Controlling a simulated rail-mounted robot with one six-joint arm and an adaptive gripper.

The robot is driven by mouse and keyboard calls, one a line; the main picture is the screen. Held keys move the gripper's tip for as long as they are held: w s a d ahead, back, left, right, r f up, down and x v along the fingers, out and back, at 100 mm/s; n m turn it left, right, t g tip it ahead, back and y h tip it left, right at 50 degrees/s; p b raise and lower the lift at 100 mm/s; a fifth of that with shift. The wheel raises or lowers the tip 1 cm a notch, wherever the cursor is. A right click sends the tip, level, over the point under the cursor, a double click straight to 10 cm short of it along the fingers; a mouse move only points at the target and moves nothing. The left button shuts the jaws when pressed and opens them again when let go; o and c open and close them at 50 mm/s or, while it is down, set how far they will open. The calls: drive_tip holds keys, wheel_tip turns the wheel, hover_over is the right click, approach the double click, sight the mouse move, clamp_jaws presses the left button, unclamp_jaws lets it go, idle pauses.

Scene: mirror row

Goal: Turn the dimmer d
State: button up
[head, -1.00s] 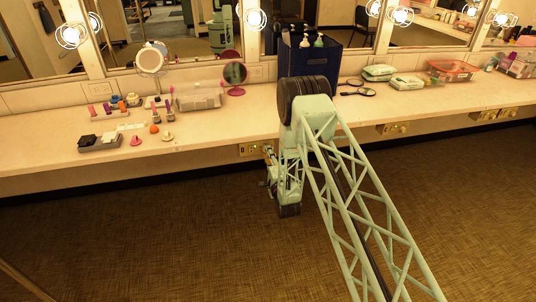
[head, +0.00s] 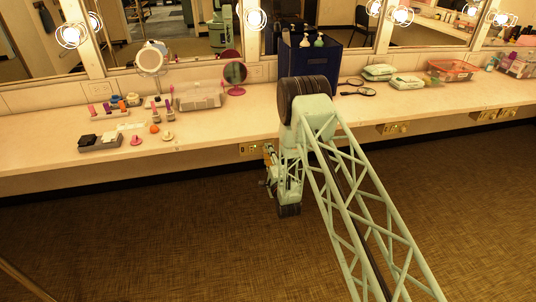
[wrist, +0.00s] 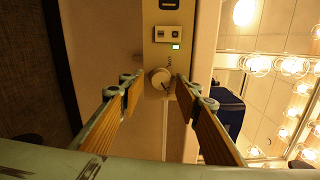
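The dimmer is a round, pale knob (wrist: 160,78) on a light metal panel (wrist: 167,45) in the wrist view. A dark mark shows on its face. My gripper (wrist: 158,80) is open, with one wood-padded finger on each side of the knob. Gaps show between the fingertips and the knob, so I cannot see contact. In the head view my gripper (head: 268,158) is at the brass panel (head: 248,149) under the counter's front edge. The knob is hidden there, and the panel's label is too small to read.
More brass panels (head: 393,128) (head: 495,114) sit along the counter (head: 220,125) to the right. A navy box (head: 310,58) and several cosmetics stand on top. The floor below is clear.

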drive_tip(key=v, duration=1.2)
idle(0.3)
drive_tip(key=shift+r, duration=0.1)
idle(0.4)
